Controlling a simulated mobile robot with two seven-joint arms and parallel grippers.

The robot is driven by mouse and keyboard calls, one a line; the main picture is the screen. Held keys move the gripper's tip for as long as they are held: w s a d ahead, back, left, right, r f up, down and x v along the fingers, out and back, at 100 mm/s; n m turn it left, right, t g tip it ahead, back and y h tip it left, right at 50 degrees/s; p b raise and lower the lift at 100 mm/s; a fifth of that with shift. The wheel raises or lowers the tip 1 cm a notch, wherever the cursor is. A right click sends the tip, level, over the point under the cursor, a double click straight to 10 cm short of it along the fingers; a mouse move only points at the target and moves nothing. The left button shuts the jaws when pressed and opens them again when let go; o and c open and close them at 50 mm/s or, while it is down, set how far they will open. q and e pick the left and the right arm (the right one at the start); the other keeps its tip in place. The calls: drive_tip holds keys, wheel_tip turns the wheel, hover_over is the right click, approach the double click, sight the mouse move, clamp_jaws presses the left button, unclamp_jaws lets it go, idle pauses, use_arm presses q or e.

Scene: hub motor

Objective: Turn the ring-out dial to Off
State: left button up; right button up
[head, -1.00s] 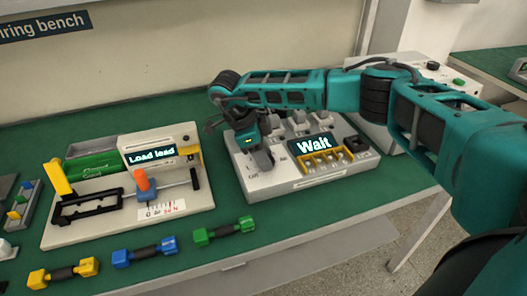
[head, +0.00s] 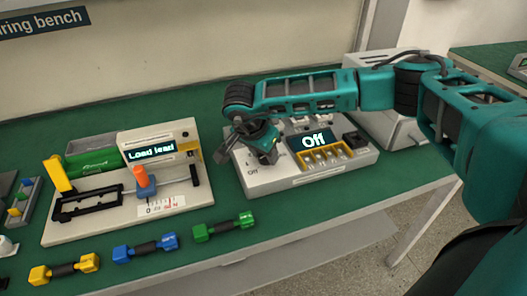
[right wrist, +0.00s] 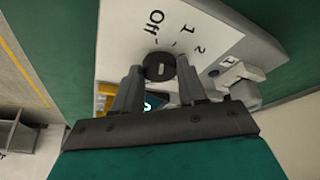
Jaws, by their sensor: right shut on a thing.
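The ring-out dial (right wrist: 160,66) is a small black round knob on a pale panel, with a light mark on its face. The printed labels Off, 1 and 2 stand around it in the right wrist view. My right gripper (right wrist: 159,74) has a finger on either side of the dial and is shut on it. In the head view my right gripper (head: 265,152) covers the dial at the left part of the ring-out box (head: 310,179). The box's display (head: 314,140) reads "Off". My left gripper is not in view.
Left of the box is a fixture (head: 125,215) with an orange knob and a "Load lead" display (head: 150,151). Yellow, blue and green dumbbell-shaped leads (head: 145,249) lie in front. A pale box (head: 390,125) stands behind at right.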

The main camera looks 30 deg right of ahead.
drive_tip(key=shift+s+n+t, duration=0.1)
drive_tip(key=shift+n+t, duration=0.2)
drive_tip(key=shift+n, duration=0.7)
drive_tip(key=o, duration=1.1)
drive_tip(key=shift+c, duration=0.2)
drive_tip(key=v, duration=1.3)
drive_tip(key=shift+d, duration=0.15)
drive_tip(key=shift+s+f, duration=0.1)
drive_tip(key=shift+s, duration=0.05)
